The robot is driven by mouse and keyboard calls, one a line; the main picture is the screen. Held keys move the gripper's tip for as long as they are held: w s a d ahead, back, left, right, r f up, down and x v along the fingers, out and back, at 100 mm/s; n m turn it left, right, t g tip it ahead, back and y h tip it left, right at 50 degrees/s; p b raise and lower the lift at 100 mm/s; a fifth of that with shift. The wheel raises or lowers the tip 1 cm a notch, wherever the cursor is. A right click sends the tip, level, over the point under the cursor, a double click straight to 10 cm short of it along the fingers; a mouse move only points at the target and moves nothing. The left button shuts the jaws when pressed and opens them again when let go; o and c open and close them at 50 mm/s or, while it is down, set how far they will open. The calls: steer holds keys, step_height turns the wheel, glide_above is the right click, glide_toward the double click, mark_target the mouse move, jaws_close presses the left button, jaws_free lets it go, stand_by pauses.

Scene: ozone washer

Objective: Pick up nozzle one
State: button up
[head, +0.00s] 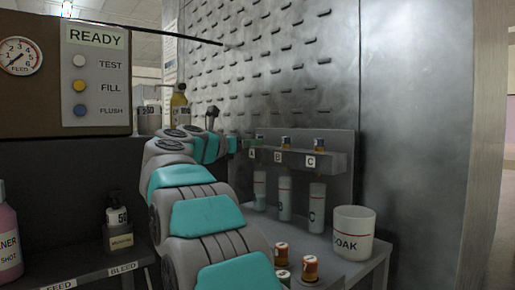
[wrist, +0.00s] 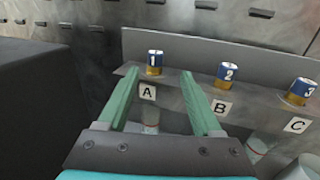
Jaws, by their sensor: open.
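Nozzle one (wrist: 155,63), a short blue and gold cylinder marked 1, stands upright in the rack (wrist: 173,91) above label A in the wrist view. My gripper (wrist: 160,74) is open and empty. Its two green fingers point toward the rack, and nozzle one shows between the tips, slightly beyond them. I cannot tell the exact gap in depth. In the head view my gripper (head: 243,144) is at the rack's left end, and nozzle one is mostly hidden there.
Nozzle two (wrist: 228,74) and nozzle three (wrist: 300,91) stand to the right above labels B and C. Clear tubes such as tube C (head: 317,206) stand below the rack. A SOAK cup (head: 354,231) and orange-capped pieces (head: 310,267) are nearer. A metal panel (head: 290,70) rises behind.

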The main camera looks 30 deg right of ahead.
steer(key=shift+w+p+x, duration=0.2)
steer(key=shift+p+x, duration=0.1)
steer(key=shift+x, duration=1.55)
steer(key=shift+w+p+x, duration=0.2)
steer(key=shift+p+x, duration=0.1)
steer(key=shift+x, duration=1.55)
steer(key=shift+a, duration=0.15)
steer(key=shift+c, duration=0.3)
jaws_close()
